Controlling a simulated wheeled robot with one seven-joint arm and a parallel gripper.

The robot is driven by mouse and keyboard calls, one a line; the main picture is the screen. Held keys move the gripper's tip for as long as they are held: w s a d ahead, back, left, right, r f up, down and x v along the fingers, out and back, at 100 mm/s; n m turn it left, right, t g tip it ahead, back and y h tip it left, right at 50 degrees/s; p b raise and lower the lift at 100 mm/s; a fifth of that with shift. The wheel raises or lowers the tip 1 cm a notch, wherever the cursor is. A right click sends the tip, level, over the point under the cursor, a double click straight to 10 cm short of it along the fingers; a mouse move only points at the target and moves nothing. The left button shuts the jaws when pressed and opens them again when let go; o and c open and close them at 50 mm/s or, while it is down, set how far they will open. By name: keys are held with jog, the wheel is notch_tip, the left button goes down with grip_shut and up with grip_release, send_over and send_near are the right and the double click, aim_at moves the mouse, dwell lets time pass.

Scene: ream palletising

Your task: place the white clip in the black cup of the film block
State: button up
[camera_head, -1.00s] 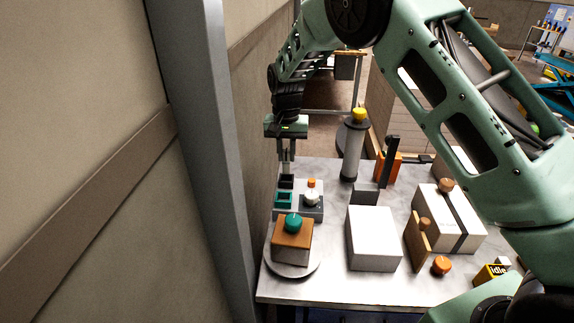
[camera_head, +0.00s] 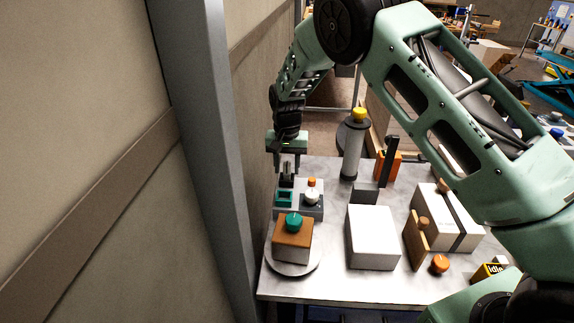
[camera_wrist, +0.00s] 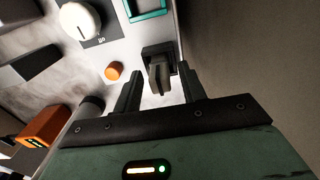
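The film block (camera_head: 313,213) is a grey box at the table's left edge, with a teal-rimmed square cup, a white knob and an orange knob. Its black cup (camera_wrist: 157,49) is at the near end of the block in the wrist view. A grey, shaded clip-like piece (camera_wrist: 158,77) stands at the black cup, its lower end seeming to sit in it; I see no clearly white clip. My gripper (camera_wrist: 159,70) is open, its fingers on either side of this piece with gaps. In the head view my gripper (camera_head: 288,172) is over the block's far end.
A brown-topped box (camera_head: 293,244) with a teal knob sits on a round plate in front. A white box (camera_head: 372,238) stands right of it. A grey cylinder with yellow cap (camera_head: 352,147) stands behind. The wall and post are close on the left.

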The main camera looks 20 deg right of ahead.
aim_at(286, 163)
notch_tip(286, 163, up, 12)
jog(key=b, duration=0.3)
jog(key=shift+r, duration=0.15)
dwell(0.4)
